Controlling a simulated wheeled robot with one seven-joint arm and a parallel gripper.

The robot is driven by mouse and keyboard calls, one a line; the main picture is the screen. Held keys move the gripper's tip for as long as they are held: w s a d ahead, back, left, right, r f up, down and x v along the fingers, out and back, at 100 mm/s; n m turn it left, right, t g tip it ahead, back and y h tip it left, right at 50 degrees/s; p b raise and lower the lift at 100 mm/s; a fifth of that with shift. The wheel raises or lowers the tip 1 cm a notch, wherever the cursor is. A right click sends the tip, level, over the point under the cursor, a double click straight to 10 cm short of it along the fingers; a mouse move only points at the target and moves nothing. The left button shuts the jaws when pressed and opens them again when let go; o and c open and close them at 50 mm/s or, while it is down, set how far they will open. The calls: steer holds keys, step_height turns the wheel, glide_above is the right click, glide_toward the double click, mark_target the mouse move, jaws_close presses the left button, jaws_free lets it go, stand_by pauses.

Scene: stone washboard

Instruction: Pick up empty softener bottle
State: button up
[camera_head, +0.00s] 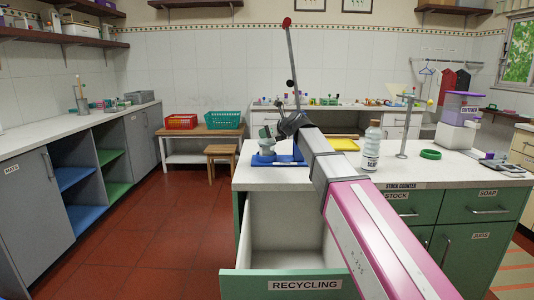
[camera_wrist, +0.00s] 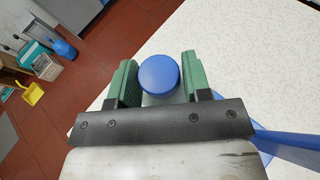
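A bottle with a round blue cap (camera_wrist: 159,73) stands between the two green fingers of my gripper (camera_wrist: 160,82) in the wrist view. Its pale body shows only a little below the cap, and its label is hidden. The fingers sit close on both sides of it; whether they press on it I cannot tell. In the head view my gripper (camera_head: 266,137) is low over a blue tray (camera_head: 292,162) at the counter's left end, and the bottle there is small and mostly hidden.
A clear labelled bottle (camera_head: 371,148) stands on the counter (camera_head: 330,181) right of my arm. Further right are a metal stand (camera_head: 405,130), a green ring (camera_head: 430,154) and a purple-and-white dispenser (camera_head: 458,122). The recycling drawer (camera_head: 305,285) below is open and looks empty.

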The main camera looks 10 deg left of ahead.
steer(key=shift+f, duration=0.1)
steer(key=c, duration=0.4)
jaws_close()
steer(key=shift+r, duration=0.65)
steer(key=r, duration=0.3)
steer(key=shift+s+r, duration=0.15)
steer(key=shift+s, duration=0.25)
steer(key=s+r, duration=0.6)
steer(key=s, duration=0.4)
steer(key=shift+s+a+r, duration=0.25)
steer(key=shift+s+a, duration=0.15)
